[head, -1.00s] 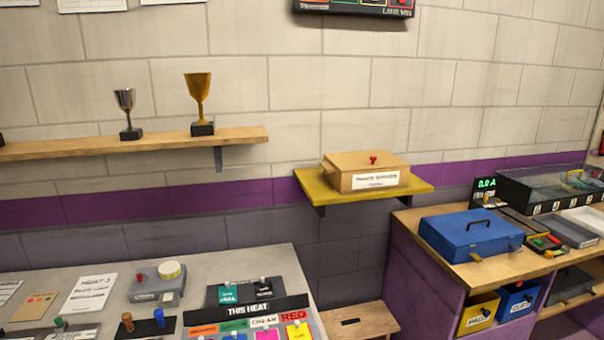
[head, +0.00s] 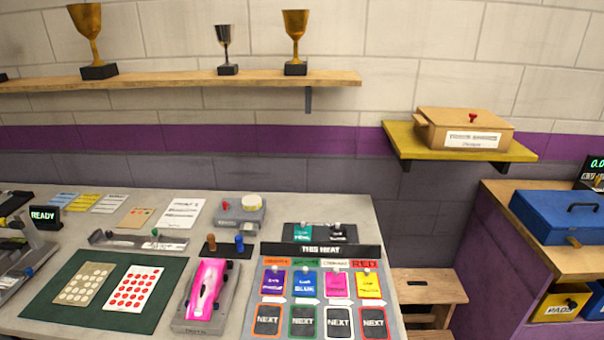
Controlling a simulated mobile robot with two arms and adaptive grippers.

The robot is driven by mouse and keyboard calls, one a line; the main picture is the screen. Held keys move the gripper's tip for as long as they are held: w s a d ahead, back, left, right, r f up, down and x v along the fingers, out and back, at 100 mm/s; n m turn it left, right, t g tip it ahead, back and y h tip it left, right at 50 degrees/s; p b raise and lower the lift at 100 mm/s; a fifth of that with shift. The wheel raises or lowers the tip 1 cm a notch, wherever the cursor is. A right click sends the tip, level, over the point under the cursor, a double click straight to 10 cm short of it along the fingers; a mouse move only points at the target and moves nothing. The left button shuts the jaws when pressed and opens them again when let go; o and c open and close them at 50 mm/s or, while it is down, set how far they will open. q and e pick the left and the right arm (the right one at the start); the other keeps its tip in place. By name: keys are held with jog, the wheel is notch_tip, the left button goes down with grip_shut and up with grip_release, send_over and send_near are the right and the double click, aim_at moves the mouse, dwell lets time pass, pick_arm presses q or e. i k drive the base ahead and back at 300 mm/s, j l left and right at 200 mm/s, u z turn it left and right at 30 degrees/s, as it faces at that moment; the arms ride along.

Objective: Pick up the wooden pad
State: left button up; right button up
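I cannot tell for sure which thing is the wooden pad. On the green mat (head: 148,318) lies a flat tan sheet or pad (head: 84,284) with pale dots. Beside it on the right lies a white sheet (head: 134,288) with red dots. Farther back, a small tan card or pad (head: 137,217) with coloured marks lies flat on the grey table (head: 385,215). At the right, a yellow bin (head: 562,303) under the wooden bench carries a label that seems to read PADS. Neither gripper is in view.
A pink car (head: 208,290) rests on a grey stand right of the mat. A heat board (head: 318,290) with coloured cards stands right of it. A wooden stool (head: 429,287) stands between table and bench. A blue case (head: 560,216) sits on the bench.

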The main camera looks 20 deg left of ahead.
aim_at(210, 238)
jog(key=u, duration=1.2)
